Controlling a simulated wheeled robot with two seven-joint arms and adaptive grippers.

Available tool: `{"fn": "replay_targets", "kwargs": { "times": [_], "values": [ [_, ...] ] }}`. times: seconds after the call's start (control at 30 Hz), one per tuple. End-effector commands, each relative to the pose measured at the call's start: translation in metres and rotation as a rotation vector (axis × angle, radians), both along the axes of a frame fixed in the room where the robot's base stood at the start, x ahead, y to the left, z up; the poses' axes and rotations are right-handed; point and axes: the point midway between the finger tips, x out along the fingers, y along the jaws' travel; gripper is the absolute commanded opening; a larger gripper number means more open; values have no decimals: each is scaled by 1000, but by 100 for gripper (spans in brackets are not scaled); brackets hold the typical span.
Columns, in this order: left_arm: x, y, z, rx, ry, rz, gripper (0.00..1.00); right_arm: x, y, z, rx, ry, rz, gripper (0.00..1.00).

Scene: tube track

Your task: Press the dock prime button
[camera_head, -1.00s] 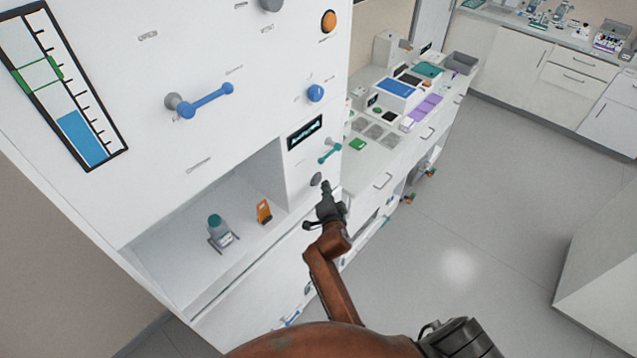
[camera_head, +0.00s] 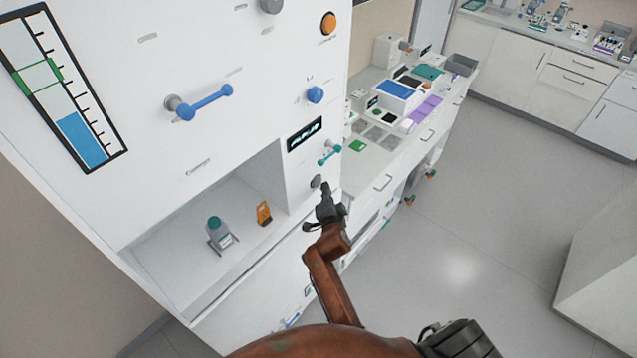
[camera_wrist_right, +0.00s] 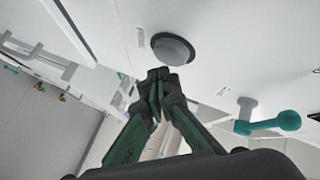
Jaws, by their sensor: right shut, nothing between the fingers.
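A grey round button (camera_head: 316,181) sits on the white panel's lower right, below a teal-handled lever (camera_head: 330,153); I take it to be the dock prime button, but I cannot read its label. In the right wrist view the button (camera_wrist_right: 173,49) is a grey dome in a dark ring, just beyond my fingertips. My right gripper (camera_head: 325,188) is shut and empty, its tips close to the button. In the right wrist view the gripper (camera_wrist_right: 158,75) slightly overlaps the button's lower edge; I cannot tell whether they touch. My left gripper is not in view.
The panel also has a small dark display (camera_head: 304,134), a blue knob (camera_head: 315,95), an orange button (camera_head: 328,22) and a blue handle (camera_head: 206,103). A recess holds a teal-capped bottle (camera_head: 218,234) and an orange item (camera_head: 264,213). Open floor (camera_head: 460,220) lies to the right.

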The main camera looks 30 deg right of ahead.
Motion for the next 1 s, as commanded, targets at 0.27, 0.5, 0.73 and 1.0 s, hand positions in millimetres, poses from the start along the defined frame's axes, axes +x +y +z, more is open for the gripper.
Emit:
{"fn": "replay_targets", "kwargs": {
  "times": [0.27,0.5,0.73,1.0],
  "values": [
    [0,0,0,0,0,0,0,0,0,0,0,0,0,0],
    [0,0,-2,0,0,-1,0,2,1,0,1,-1,0,0],
    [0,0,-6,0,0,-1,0,8,3,0,1,0,0,0],
    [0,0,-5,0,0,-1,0,7,3,0,0,0,0,0]
  ]
}}
